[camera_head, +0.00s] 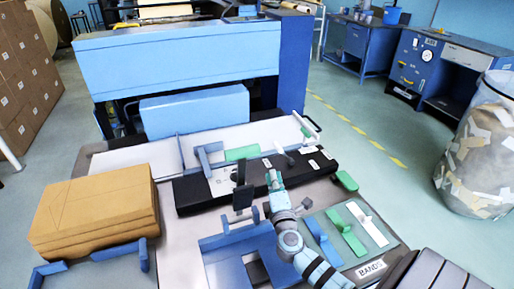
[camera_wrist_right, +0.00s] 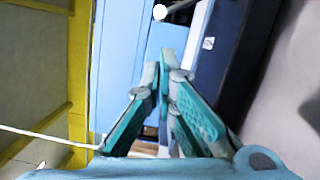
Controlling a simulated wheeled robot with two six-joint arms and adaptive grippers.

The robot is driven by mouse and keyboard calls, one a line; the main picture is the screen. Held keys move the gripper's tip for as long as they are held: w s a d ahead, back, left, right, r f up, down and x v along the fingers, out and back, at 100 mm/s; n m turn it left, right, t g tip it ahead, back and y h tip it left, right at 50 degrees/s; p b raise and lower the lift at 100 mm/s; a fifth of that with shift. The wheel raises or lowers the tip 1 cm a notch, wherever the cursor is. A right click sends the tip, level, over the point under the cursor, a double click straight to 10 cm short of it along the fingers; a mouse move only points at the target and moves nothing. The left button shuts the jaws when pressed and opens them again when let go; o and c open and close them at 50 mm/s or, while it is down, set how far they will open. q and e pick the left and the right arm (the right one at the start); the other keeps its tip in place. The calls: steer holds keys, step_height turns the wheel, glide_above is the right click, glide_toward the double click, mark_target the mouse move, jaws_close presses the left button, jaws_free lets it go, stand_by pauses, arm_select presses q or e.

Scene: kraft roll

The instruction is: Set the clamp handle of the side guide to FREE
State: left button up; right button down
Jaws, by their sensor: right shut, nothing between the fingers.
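A black bar (camera_head: 200,197) lies across the front of the machine's white bed, with small white labels at its right end. A small grey lever (camera_head: 284,153) stands on this bar between labels; it may be the side guide's clamp handle. The label words are too small to read, so its setting cannot be told. My right gripper (camera_head: 273,178) is just in front of the bar, below the lever in the picture and apart from it. In the wrist view its teal fingers (camera_wrist_right: 165,58) are shut and empty. The lever cannot be made out there. My left gripper is out of view.
A stack of brown kraft sheets (camera_head: 95,208) lies at left. A blue tray (camera_head: 215,262) and a mat with blue, green and white pieces (camera_head: 365,228) flank my right arm. A dark upright paddle (camera_head: 242,197) stands left of the gripper. The blue machine (camera_head: 180,65) rises behind.

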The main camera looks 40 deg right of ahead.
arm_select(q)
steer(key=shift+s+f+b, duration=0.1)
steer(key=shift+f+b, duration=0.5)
arm_select(e)
steer(key=x, duration=1)
steer(key=shift+s+d+r, duration=0.1)
steer(key=shift+s+r, duration=0.05)
steer(key=shift+r, duration=0.15)
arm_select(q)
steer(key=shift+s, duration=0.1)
arm_select(e)
steer(key=shift+r, duration=0.1)
